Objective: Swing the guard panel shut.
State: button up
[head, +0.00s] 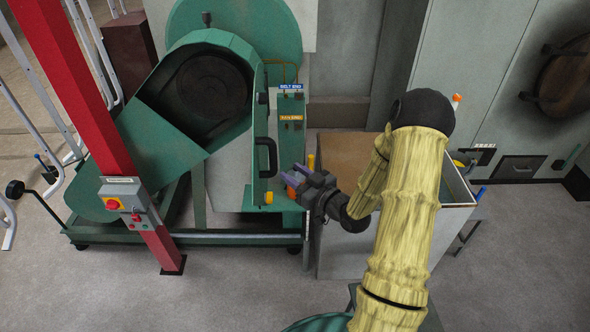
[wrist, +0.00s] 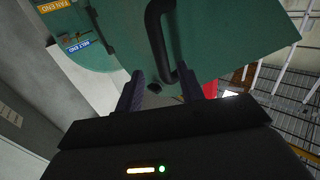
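The green guard panel (head: 261,130) stands swung out from the green machine, seen nearly edge-on in the head view, leaving the dark round opening (head: 205,85) uncovered. Its black bar handle (head: 267,157) is on the face toward my gripper. My gripper (head: 291,174) is just right of and below the handle, its purple fingers pointing at the panel. In the wrist view the panel (wrist: 225,35) fills the top, and the handle (wrist: 158,35) runs down to near the gap between the open fingers (wrist: 161,75). Whether they touch it I cannot tell.
A red post (head: 75,80) with a switch box (head: 128,205) stands left of the opening. A brown-topped grey cabinet (head: 345,155) stands beside my forearm on the right. The floor (head: 200,285) in front of the machine is clear.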

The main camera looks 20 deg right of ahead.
aim_at(276, 161)
jog(key=p+x, duration=0.2)
jog(key=x, duration=0.5)
jog(key=shift+w+a+r+p, duration=0.1)
jog(key=shift+w+a+p, duration=0.1)
jog(key=shift+w+p, duration=0.1)
jog(key=shift+w, duration=0.2)
jog(key=shift+c, duration=1.1)
jog(key=c, duration=0.6)
jog(key=shift+a, duration=0.1)
